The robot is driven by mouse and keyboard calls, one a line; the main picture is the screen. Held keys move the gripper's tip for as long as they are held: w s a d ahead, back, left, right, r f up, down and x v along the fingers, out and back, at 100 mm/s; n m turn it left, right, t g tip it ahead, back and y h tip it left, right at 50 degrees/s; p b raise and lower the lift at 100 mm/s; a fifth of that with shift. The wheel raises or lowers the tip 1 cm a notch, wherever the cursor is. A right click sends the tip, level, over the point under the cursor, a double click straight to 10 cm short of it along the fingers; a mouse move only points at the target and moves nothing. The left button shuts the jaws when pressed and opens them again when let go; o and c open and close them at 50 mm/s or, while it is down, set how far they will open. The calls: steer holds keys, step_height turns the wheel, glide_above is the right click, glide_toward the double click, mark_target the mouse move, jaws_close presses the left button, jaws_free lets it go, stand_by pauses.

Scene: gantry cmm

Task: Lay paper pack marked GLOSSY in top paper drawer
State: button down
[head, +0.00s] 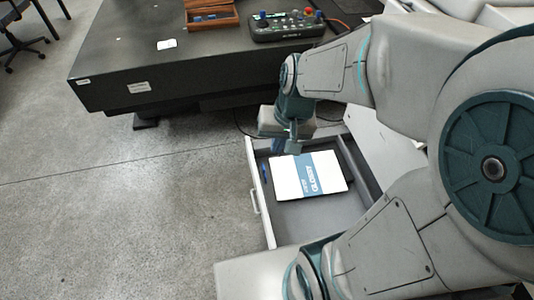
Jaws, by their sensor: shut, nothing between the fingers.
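The paper pack marked GLOSSY (326,172) is white with a blue band and blue lettering. It lies flat inside an open white drawer (253,172) with a grey inside. My gripper (278,148) is over the far end of the drawer, by the pack's far left corner. It is shut and empty, and the pack lies apart from its grasp. The fingertips are small and dark here, and I cannot tell their exact height above the pack. The cabinet around the drawer is mostly hidden by my arm.
Beyond stands a dark granite table (200,65) with a control box (285,27), a wooden box (212,28) and a white card (166,44). The floor to the left is clear.

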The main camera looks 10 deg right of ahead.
mark_target(285, 191)
steer(key=w+d+f+m+b, duration=0.1)
steer(key=f+b, duration=0.4)
steer(key=f, duration=1.1)
steer(key=w+d+f+m+g+h+b, duration=0.1)
steer(key=w+f+m+b, duration=0.3)
steer(key=f, duration=1.2)
steer(key=w+d+f+m+b, duration=0.1)
steer(key=f+b, duration=0.7)
steer(key=f, duration=0.8)
steer(key=shift+w+m+g+h, duration=0.4)
steer(key=shift+w+m, duration=0.3)
steer(key=shift+w, duration=0.35)
steer(key=w+d+p, duration=0.1)
steer(key=w+d, duration=0.3)
steer(key=d, duration=0.1)
steer(key=shift+w, duration=0.35)
steer(key=shift+a+r+p, duration=0.1)
steer(key=shift+r+p, duration=0.05)
steer(key=shift+p, duration=0.2)
